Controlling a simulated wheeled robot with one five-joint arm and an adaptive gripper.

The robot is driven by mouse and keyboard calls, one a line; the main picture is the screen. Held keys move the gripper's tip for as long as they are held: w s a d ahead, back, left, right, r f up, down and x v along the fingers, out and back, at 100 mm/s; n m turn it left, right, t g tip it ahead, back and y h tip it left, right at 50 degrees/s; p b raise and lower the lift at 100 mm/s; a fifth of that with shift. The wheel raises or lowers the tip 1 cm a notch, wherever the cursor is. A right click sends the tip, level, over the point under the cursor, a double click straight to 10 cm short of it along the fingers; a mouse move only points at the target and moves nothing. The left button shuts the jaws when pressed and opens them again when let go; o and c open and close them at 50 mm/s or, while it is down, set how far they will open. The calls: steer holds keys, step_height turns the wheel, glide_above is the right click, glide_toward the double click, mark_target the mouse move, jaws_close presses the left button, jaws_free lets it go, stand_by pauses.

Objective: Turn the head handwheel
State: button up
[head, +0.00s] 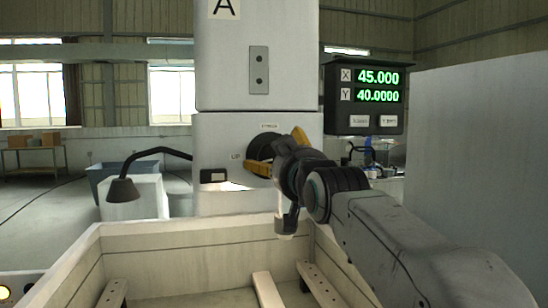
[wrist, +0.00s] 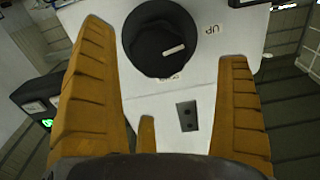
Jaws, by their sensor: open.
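The head handwheel (head: 257,146) is a round black wheel on the front of the white machine head (head: 225,130), partly hidden behind my gripper (head: 273,150) in the head view. In the wrist view the handwheel (wrist: 150,35) shows as a dark, deep round knob with a short white mark on its face. My gripper (wrist: 165,45) has two orange fingers spread wide, one on each side of the wheel. The fingers look apart from its rim; the exact depth gap cannot be told. A small label reading UP (wrist: 211,29) is beside the wheel.
A black lamp on a bent arm (head: 124,188) stands out left of the head. A pale open tank (head: 85,262) with slatted rails lies below. A grey panel (head: 480,150) fills the right.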

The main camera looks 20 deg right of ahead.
mark_target(273, 157)
steer(key=shift+w+p, duration=1.05)
steer(key=shift+w, duration=2.1)
